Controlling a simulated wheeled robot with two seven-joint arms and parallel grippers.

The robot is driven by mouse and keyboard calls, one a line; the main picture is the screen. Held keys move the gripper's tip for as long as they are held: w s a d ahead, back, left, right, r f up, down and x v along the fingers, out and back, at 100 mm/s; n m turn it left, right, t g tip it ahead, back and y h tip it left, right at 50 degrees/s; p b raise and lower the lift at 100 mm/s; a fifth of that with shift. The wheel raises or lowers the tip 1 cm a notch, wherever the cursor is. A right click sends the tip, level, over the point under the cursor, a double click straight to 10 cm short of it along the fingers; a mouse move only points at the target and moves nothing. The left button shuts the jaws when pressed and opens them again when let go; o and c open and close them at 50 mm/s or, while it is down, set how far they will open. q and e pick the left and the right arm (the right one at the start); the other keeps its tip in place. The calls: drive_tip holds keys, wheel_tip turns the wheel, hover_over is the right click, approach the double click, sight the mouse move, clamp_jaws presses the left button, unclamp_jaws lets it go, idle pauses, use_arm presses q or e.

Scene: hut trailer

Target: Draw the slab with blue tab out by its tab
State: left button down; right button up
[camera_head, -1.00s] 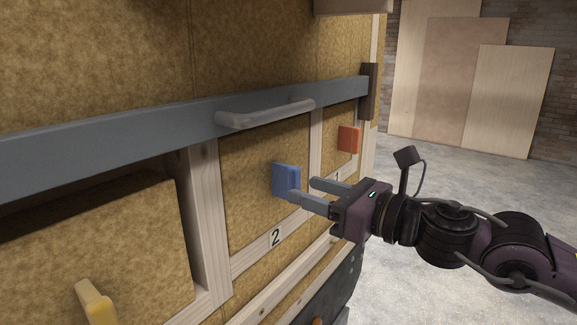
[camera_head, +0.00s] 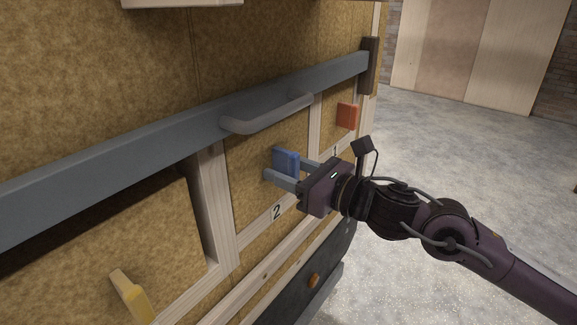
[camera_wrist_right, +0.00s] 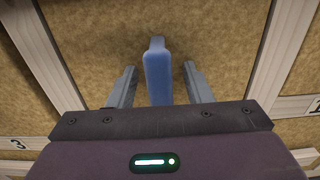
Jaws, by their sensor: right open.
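The blue tab (camera_head: 286,161) stands out from a tan fibrous slab (camera_head: 254,180) in the framed bay marked 2. My right gripper (camera_head: 287,170) is open, with its fingers reaching toward the slab on either side of the blue tab. In the right wrist view the blue tab (camera_wrist_right: 158,75) stands between the two fingers (camera_wrist_right: 158,85), with a gap on each side. The slab's face (camera_wrist_right: 110,35) fills the background there. My left gripper is not in view.
A grey rail (camera_head: 180,115) with a handle (camera_head: 270,112) crosses above the bays. Wooden posts (camera_head: 215,195) divide the bays. Open floor lies right.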

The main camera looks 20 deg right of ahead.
clamp_jaws()
drive_tip(key=shift+r+b, duration=0.15)
drive_tip(key=shift+b, duration=0.15)
idle(0.6)
drive_tip(key=shift+d, duration=0.1)
